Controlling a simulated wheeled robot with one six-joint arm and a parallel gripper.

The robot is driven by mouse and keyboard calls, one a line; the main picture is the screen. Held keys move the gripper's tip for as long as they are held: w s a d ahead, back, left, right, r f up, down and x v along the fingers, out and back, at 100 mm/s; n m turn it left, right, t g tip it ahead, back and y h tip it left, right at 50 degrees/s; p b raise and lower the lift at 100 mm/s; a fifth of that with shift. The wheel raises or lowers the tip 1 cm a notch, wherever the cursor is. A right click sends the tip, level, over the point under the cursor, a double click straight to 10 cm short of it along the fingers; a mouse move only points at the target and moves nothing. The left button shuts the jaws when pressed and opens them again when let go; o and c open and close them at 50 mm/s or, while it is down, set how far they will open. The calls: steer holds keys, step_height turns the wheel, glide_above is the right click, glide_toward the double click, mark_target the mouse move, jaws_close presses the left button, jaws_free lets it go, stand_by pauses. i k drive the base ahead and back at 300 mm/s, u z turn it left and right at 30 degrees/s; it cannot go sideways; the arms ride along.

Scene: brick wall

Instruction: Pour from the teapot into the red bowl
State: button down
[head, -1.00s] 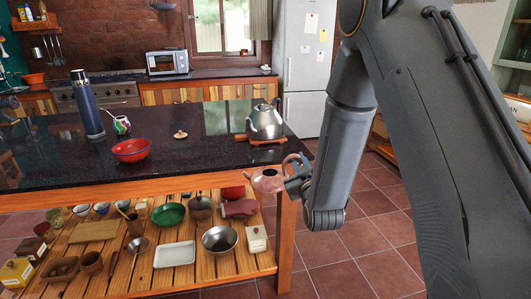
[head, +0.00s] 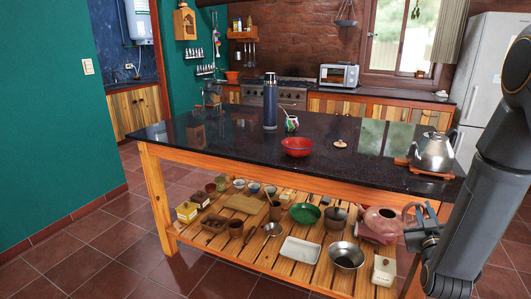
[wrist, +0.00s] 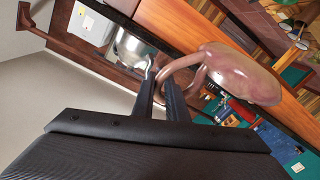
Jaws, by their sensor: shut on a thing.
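The clay-pink teapot (head: 382,222) hangs in the air in front of the island's right end, below the worktop's height in the picture. My gripper (head: 420,230) is shut on its handle, at the pot's right side. In the wrist view the teapot (wrist: 240,75) shows beyond the fingers (wrist: 160,85), with its looped handle between them. The red bowl (head: 297,146) stands upright on the dark worktop, to the left of and farther than the teapot. The bowl's inside is only partly seen.
A steel kettle (head: 435,152) stands on a wooden trivet at the worktop's right end. A small lid (head: 340,144), a gourd cup (head: 291,123) and a blue flask (head: 270,102) stand near the bowl. The worktop (head: 225,150) is clear in front. The slatted shelf below holds several dishes.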

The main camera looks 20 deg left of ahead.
mark_target(295, 147)
steer(key=u, duration=2.65)
steer(key=k, duration=1.2)
steer(key=z, duration=1.4)
steer(key=i, duration=0.8)
steer(key=u, duration=0.05)
